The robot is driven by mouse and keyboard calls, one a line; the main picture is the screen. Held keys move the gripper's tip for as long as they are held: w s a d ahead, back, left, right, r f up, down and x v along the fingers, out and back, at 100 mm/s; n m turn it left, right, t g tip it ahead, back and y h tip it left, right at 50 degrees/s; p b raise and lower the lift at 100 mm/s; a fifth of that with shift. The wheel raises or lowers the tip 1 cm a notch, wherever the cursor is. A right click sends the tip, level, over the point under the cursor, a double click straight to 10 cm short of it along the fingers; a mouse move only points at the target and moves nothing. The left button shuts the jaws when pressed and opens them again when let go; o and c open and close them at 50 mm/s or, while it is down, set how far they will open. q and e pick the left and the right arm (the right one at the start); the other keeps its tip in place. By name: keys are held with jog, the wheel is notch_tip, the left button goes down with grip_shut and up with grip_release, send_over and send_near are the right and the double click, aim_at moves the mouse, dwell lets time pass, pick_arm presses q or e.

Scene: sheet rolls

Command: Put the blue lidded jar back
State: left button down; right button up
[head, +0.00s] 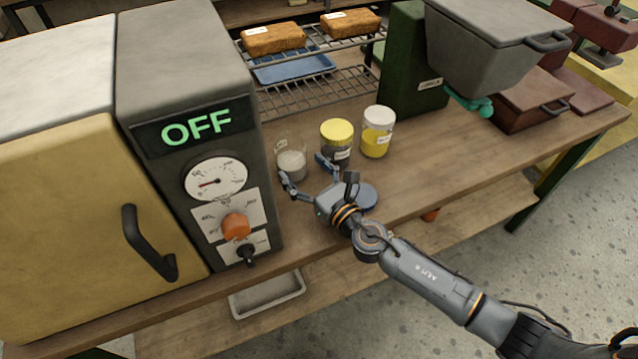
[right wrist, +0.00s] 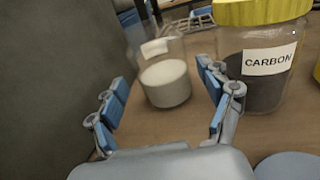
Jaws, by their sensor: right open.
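No jar wearing a blue lid shows. A clear glass jar (head: 291,165) with white powder and a pale label stands upright on the bench beside the grey control panel, with no lid visible on it. A flat blue-grey disc (head: 362,195), like a lid, lies on the bench by my right gripper and shows at the lower right of the right wrist view (right wrist: 287,166). My right gripper (head: 302,169) is open and empty. In the right wrist view the powder jar (right wrist: 165,84) stands ahead between its spread fingers, apparently beyond the tips. My left gripper is out of view.
A yellow-lidded jar labelled CARBON (head: 337,142) stands close right of the powder jar, then a white-lidded jar with yellow contents (head: 377,133). The oven's control panel (head: 195,150) reads OFF. A wire rack (head: 320,92) is behind.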

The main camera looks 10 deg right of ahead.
jog(key=v, duration=0.7)
jog(key=shift+s+b, duration=0.1)
jog(key=shift+b, duration=0.25)
